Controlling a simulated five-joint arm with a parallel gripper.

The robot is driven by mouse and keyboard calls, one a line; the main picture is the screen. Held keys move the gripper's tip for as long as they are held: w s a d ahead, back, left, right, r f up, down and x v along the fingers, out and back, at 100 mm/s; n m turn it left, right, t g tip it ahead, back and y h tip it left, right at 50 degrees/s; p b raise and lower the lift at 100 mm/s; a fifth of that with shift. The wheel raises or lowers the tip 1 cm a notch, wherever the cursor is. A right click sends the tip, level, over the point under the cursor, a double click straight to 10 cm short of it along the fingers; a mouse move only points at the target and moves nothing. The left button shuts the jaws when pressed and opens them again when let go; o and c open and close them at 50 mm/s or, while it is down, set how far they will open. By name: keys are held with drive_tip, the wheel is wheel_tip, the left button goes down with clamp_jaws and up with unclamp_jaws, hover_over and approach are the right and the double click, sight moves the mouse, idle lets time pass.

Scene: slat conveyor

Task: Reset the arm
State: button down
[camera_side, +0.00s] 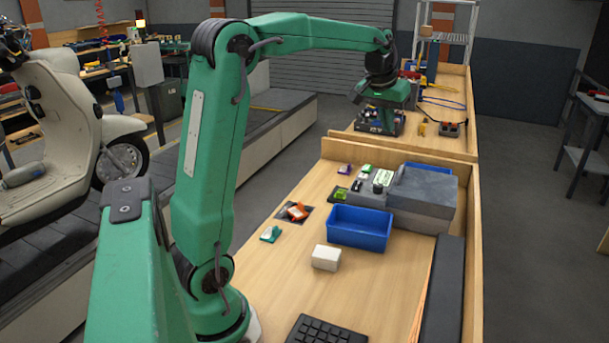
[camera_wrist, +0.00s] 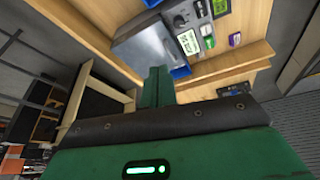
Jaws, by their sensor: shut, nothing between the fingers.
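My arm is green and reaches out over the workbench (camera_side: 300,262) in the side view. My gripper (camera_side: 360,97) is at the far end of the arm, high up, beyond the small parts and the blue bin. In the wrist view my gripper (camera_wrist: 156,75) shows as green fingers close together with nothing between them. It is shut and empty, and it touches nothing that I can see.
A blue bin (camera_side: 358,240), a white block (camera_side: 326,258) and a grey box (camera_side: 428,194) stand on the workbench. An orange part (camera_side: 297,211) and a green part (camera_side: 270,234) lie left of the bin. The slat conveyor (camera_side: 285,101) and a scooter (camera_side: 45,165) are on the left.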

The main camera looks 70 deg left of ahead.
drive_tip(key=s+d+m+t, duration=0.1)
drive_tip(key=s+d+m, duration=0.2)
drive_tip(key=s+d, duration=0.85)
drive_tip(key=s+d+f+m, duration=0.1)
drive_tip(key=s+d+f, duration=0.2)
drive_tip(key=s, duration=0.3)
drive_tip(key=s+d+f+m+h, duration=0.1)
drive_tip(key=s+d+f, duration=0.2)
drive_tip(key=s, duration=0.3)
drive_tip(key=shift+s+d+f+m+t+h, duration=0.3)
drive_tip(key=shift+s+d+m+t, duration=0.1)
drive_tip(key=shift+d, duration=0.35)
